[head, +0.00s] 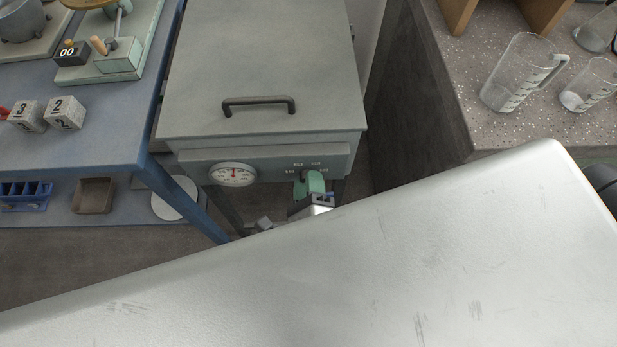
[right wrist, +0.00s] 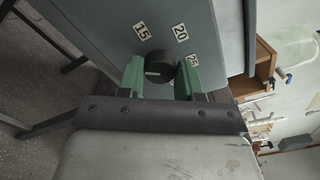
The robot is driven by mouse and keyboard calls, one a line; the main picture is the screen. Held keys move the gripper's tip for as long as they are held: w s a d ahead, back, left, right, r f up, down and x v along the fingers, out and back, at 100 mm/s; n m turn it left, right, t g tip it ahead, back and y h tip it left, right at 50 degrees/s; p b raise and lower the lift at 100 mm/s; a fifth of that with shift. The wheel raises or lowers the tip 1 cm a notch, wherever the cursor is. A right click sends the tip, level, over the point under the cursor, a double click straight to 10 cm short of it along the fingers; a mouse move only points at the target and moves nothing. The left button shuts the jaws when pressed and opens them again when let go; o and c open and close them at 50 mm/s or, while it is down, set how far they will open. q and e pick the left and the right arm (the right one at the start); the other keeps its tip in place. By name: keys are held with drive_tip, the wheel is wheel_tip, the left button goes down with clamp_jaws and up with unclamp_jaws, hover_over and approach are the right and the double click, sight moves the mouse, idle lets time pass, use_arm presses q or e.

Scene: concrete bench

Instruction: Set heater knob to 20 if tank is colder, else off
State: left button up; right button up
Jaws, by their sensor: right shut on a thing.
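The grey tank (head: 250,65) has a closed lid with a dark handle (head: 258,105). A round white dial gauge (head: 233,174) with a red needle pointing roughly up is on its front; its numbers are too small to read. The dark round heater knob (right wrist: 160,73) shows in the right wrist view, with labels 15 (right wrist: 142,32), 20 (right wrist: 181,32) and a partly hidden 25 (right wrist: 193,60). Its white mark points left, toward a finger. My right gripper (right wrist: 159,78) is shut on the knob with green fingers; it also shows in the head view (head: 309,187). My left gripper is not in view.
A blue bench (head: 80,140) with numbered blocks (head: 45,114) stands left of the tank. A speckled concrete counter (head: 470,110) with glass jugs (head: 518,75) stands to the right. My own pale arm covers the lower part of the head view.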

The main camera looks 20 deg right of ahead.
drive_tip(key=shift+n, duration=0.4)
drive_tip(key=o, duration=0.9)
drive_tip(key=v, duration=1)
drive_tip(key=shift+s+a+b, duration=0.1)
drive_tip(key=shift+s+b, duration=0.3)
